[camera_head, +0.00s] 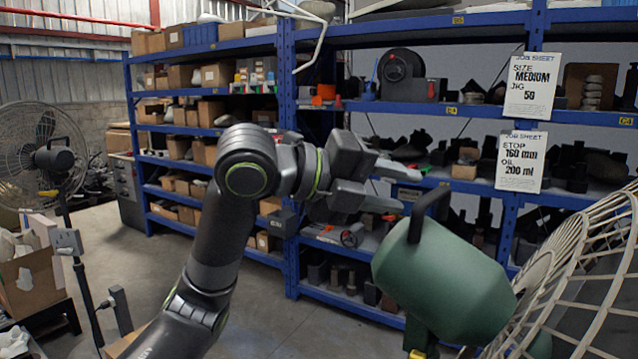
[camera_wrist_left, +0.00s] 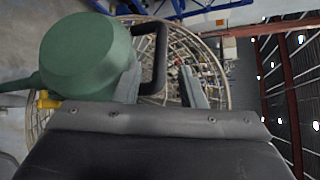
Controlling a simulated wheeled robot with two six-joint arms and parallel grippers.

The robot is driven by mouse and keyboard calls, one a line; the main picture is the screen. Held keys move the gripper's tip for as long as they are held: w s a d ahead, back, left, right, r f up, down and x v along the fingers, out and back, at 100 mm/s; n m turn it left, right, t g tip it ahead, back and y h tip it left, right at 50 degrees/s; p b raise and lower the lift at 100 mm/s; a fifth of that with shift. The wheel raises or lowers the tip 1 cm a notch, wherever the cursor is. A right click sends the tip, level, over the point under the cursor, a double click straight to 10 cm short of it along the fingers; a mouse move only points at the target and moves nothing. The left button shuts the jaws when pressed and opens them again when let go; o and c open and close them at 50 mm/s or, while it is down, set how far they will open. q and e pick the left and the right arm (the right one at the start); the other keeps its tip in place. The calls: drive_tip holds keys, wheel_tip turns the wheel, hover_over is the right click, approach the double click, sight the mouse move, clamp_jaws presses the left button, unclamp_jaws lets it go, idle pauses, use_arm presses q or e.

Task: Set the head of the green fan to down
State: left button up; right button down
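The green fan has a rounded green motor housing (camera_head: 440,280) at the lower right of the head view, with a black loop handle (camera_head: 428,212) on top. Its pale wire cage (camera_head: 585,270) runs off the right edge. I cannot tell the exact tilt of the head. My left gripper (camera_head: 398,188) is open, its fingers apart, just left of the handle. In the left wrist view the green housing (camera_wrist_left: 88,60) and handle (camera_wrist_left: 152,55) are close ahead, with the cage (camera_wrist_left: 190,60) behind; a grey finger shows beside the handle. Contact is unclear. My right gripper is out of view.
Blue shelving (camera_head: 292,150) with boxes and parts stands behind. Two job sheets (camera_head: 531,85) hang on it. Another fan, dark-bodied (camera_head: 55,158), stands at the left near a cardboard box (camera_head: 28,280).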

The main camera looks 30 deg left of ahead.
use_arm(q)
drive_tip(key=b+v, duration=0.3)
drive_tip(key=v, duration=0.7)
drive_tip(key=shift+s+a+b, duration=0.15)
drive_tip(key=shift+s+b, duration=0.05)
drive_tip(key=shift+b, duration=0.1)
